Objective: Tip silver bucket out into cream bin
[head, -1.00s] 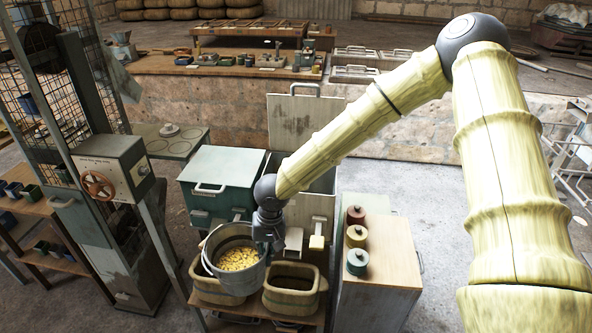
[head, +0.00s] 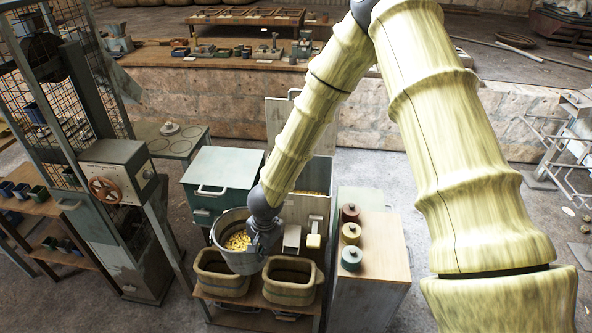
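The silver bucket (head: 240,262) hangs above the wooden tubs and holds yellow pieces (head: 238,241). It looks roughly upright. My gripper (head: 262,238) is at the bucket's right rim and appears shut on it; the fingertips are partly hidden. The cream bin seems to be the tall pale box behind my gripper, with its lid (head: 287,122) raised and its front (head: 315,207) showing behind my wrist. Some yellow shows inside its opening, which my arm partly covers. The bucket is in front and to the left of this bin, apart from it.
A closed teal bin (head: 218,178) stands behind the bucket, on the left. Two wooden tubs (head: 222,287) (head: 291,293) sit on a low shelf below. A cabinet (head: 376,250) with red, yellow and teal lidded pots stands to the right. A wire-mesh machine (head: 110,165) stands left.

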